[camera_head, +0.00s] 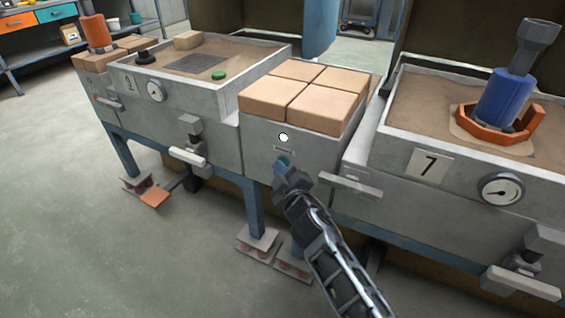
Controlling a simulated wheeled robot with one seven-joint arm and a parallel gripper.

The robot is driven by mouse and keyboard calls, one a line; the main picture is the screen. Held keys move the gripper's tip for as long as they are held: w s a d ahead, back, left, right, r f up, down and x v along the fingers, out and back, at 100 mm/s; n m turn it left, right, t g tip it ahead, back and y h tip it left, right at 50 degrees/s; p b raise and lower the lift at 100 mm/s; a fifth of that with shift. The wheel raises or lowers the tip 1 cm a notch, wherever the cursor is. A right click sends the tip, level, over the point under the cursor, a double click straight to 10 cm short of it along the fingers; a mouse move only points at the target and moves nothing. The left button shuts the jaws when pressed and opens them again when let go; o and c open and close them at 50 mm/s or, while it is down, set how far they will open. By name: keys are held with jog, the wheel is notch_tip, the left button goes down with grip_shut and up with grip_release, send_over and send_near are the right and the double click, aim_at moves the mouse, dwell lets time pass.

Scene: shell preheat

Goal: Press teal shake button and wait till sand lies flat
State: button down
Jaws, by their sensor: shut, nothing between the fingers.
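The teal shake button (283,163) is a small round knob on the front face of the middle grey unit, below a small label plate and a white round spot (283,137). My gripper (284,172) is shut and empty, with its tip at the button and partly covering it. I cannot tell whether the tip touches or presses it. Sand (420,112) lies in the right box marked 7, around an orange ring (497,132) with a blue cylinder (503,97) standing in it. More sand (245,55) lies in the left box and looks mostly flat.
Several tan blocks (300,90) top the middle unit. Handles stick out at the front, one (350,186) just right of my gripper and one (188,156) to the left. A gauge (501,190) is on the right box. Floor (90,230) at front left is clear.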

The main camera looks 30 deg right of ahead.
dwell(0.4)
jog(key=shift+s+a+b, duration=0.45)
jog(key=shift+s+a, duration=0.05)
jog(key=shift+a, duration=0.15)
jog(key=shift+s+a+b, duration=0.75)
jog(key=shift+a, duration=0.25)
jog(key=shift+s+a+b, duration=0.7)
jog(key=shift+a, duration=0.3)
